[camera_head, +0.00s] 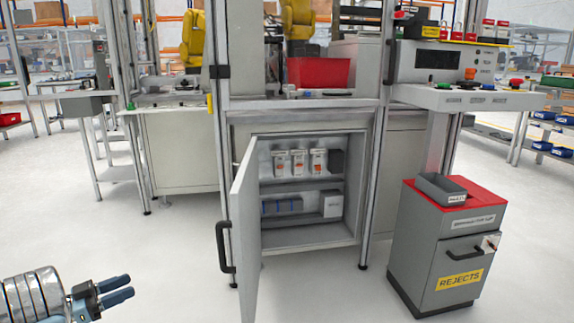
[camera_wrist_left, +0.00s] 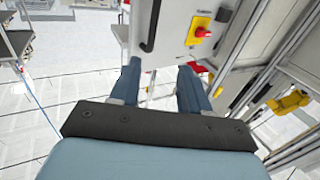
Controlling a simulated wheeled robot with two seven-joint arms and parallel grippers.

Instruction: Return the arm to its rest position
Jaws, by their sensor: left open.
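My left gripper (camera_head: 118,290) is at the lower left of the head view, with its arm coming in from the left edge. Its two blue fingers are apart with nothing between them, over bare floor. The left wrist view shows the same open, empty fingers (camera_wrist_left: 160,90), with a grey panel bearing a red and yellow button (camera_wrist_left: 204,32) beyond them. My right gripper shows in neither view.
A cabinet door (camera_head: 243,245) stands open toward me, its edge and dark handle sticking out right of my left gripper. The cabinet shelves (camera_head: 300,183) hold several boxes. A grey rejects bin (camera_head: 445,260) stands at the right. Floor between is clear.

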